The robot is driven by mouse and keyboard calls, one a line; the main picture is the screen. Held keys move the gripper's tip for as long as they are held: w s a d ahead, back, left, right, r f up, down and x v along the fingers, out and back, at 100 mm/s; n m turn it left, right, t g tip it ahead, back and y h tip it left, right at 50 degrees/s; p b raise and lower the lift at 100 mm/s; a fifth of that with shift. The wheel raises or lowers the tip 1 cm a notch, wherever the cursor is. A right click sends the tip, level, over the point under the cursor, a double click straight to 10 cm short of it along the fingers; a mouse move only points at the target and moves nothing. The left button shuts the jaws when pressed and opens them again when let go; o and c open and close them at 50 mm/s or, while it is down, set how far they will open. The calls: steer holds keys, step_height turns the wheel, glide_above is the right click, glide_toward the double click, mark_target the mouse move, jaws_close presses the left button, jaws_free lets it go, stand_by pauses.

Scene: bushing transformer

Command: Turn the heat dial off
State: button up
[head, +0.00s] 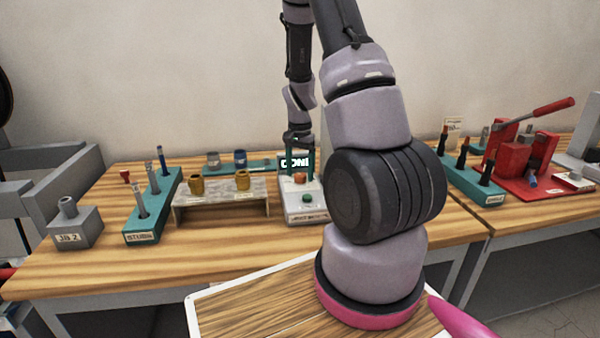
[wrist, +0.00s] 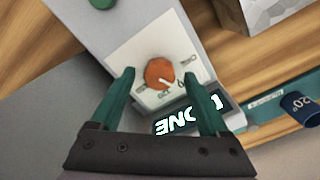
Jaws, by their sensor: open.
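The heat dial is an orange round knob with a white pointer mark, seen in the wrist view (wrist: 160,73) on a pale panel with small printed marks. It also shows in the head view (head: 300,178) on the grey control box (head: 305,210). A lit display reading "DONE" (wrist: 188,116) sits beside the dial, upside down in the wrist view. My gripper (wrist: 158,80) is open, its two green fingers on either side of the dial in the picture. I cannot tell whether they touch it.
A green button (head: 307,199) is on the box's front. A grey stand with brass bushings (head: 220,192) is just left, and a green "STUDS" rack (head: 150,215) further left. A red press (head: 520,160) and another green rack (head: 468,180) stand right.

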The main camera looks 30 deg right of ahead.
steer(key=shift+f, duration=0.3)
jaws_close()
steer(key=shift+n, duration=0.3)
steer(key=n, duration=0.9)
stand_by(0.5)
